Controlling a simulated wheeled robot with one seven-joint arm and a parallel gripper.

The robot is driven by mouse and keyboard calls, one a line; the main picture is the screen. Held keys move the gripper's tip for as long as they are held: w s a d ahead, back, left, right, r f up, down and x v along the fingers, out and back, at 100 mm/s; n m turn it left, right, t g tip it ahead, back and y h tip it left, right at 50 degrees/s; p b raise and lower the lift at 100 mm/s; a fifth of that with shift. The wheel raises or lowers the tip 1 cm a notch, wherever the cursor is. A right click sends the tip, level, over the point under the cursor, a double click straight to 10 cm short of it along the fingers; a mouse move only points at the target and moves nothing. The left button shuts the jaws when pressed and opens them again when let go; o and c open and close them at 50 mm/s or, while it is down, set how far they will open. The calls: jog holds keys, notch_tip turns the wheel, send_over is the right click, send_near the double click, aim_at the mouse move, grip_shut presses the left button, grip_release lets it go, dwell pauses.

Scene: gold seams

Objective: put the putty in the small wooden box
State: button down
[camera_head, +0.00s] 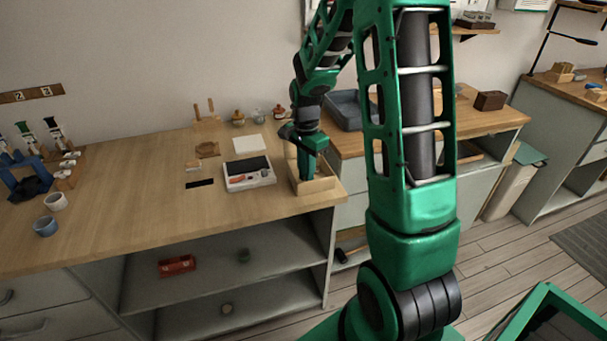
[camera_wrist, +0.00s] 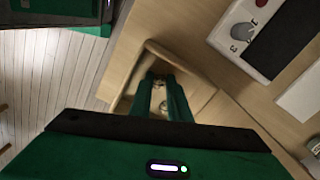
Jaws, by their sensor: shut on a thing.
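The small wooden box (camera_head: 319,185) stands near the front right edge of the workbench. It also shows in the wrist view (camera_wrist: 206,92), around my fingers. My gripper (camera_head: 306,177) points down into the box; in the wrist view my fingers (camera_wrist: 163,80) reach inside its walls. They are shut on a small, pale greyish thing (camera_wrist: 162,86), which looks like the putty but is mostly hidden between them. I cannot tell whether it touches the box floor.
A white device with a dark top (camera_head: 249,174) stands close to the left of the box. A grey tray (camera_head: 345,108) lies behind, right of my wrist. A white sheet (camera_head: 249,143) and small jars (camera_head: 238,117) are farther back.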

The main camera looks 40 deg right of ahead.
jog(key=c, duration=1.7)
grip_release()
jog(key=shift+f, duration=0.1)
jog(key=shift+o, duration=0.2)
notch_tip(320, 180, up, 12)
jog(key=s+a+r+n, duration=0.1)
jog(key=s+n, duration=0.9)
jog(key=s, duration=1.8)
jog(key=shift+s+a+r, duration=0.15)
jog(key=shift+s+a, duration=0.15)
jog(key=shift+a, duration=0.1)
